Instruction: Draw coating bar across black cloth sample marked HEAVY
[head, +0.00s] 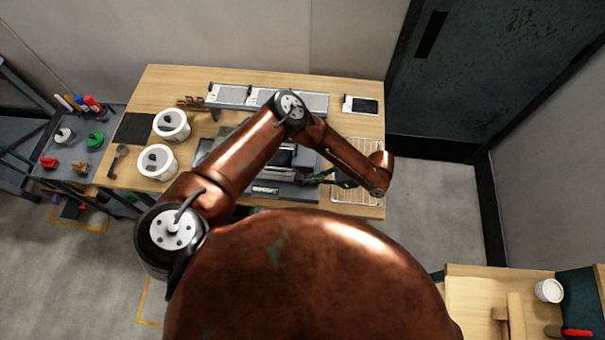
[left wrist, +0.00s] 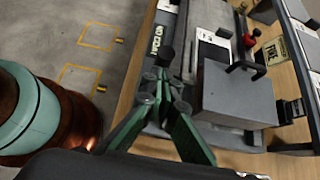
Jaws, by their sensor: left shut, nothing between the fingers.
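My left gripper (head: 318,179) is shut and empty, at the right end of a grey bench device (head: 295,191) that my arm partly covers. In the left wrist view its green fingers (left wrist: 164,78) meet over the device's front edge, beside a dark label plate (left wrist: 155,38). A grey block with a black handle (left wrist: 235,98) stands on the device. I cannot make out the coating bar or a mark reading HEAVY. A flat black square (head: 135,128) lies at the table's left; I cannot tell whether it is the cloth sample. My right gripper is not in view.
Two white tubs (head: 171,125) (head: 157,162) stand left of the device. A wire rack (head: 356,190) lies at right, and a dark-screened tablet (head: 361,105) behind it. Grey panels (head: 268,97) line the back. A side cart (head: 75,150) stands left. Floor is clear right of the table.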

